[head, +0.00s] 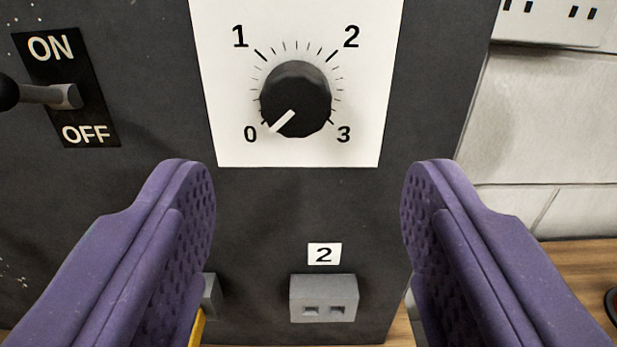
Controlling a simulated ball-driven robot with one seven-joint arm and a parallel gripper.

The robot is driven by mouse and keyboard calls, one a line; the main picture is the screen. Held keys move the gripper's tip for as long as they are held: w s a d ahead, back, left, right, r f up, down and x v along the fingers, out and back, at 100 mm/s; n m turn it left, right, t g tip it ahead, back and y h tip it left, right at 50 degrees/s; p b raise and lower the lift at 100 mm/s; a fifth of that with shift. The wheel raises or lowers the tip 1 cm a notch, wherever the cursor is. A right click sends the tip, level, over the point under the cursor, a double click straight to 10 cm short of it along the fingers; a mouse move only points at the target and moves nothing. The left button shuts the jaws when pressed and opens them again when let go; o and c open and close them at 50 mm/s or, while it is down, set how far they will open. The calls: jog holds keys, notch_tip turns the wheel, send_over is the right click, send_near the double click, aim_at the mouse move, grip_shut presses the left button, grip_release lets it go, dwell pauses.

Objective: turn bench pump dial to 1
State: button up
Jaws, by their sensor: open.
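The pump dial (297,98) is a round black knob on a white plate (300,153) marked 0, 1, 2 and 3. Its white pointer line aims down and left, at 0. The 1 mark (240,37) is up and left of the knob. My gripper (308,190) is open, with one purple finger at the left and one at the right. Nothing is between the fingers. In the picture the fingertips are lower than the knob and to either side of it, apart from it.
A toggle switch (65,96) with an ON/OFF label sticks out at the left of the dark panel (150,160). A grey socket (323,298) labelled 2 is below the dial. A wooden surface (560,270) and a pale wall show at the right.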

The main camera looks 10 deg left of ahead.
aim_at(297, 112)
jog(key=w, duration=0.2)
jog(key=w+a, duration=0.1)
jog(key=w, duration=0.1)
jog(key=w+a+b, duration=0.1)
jog(key=w, duration=0.2)
jog(key=shift+f, duration=0.1)
jog(key=shift+s, duration=0.1)
jog(key=shift+c, duration=0.2)
jog(key=shift+d, duration=0.1)
jog(key=c, duration=1)
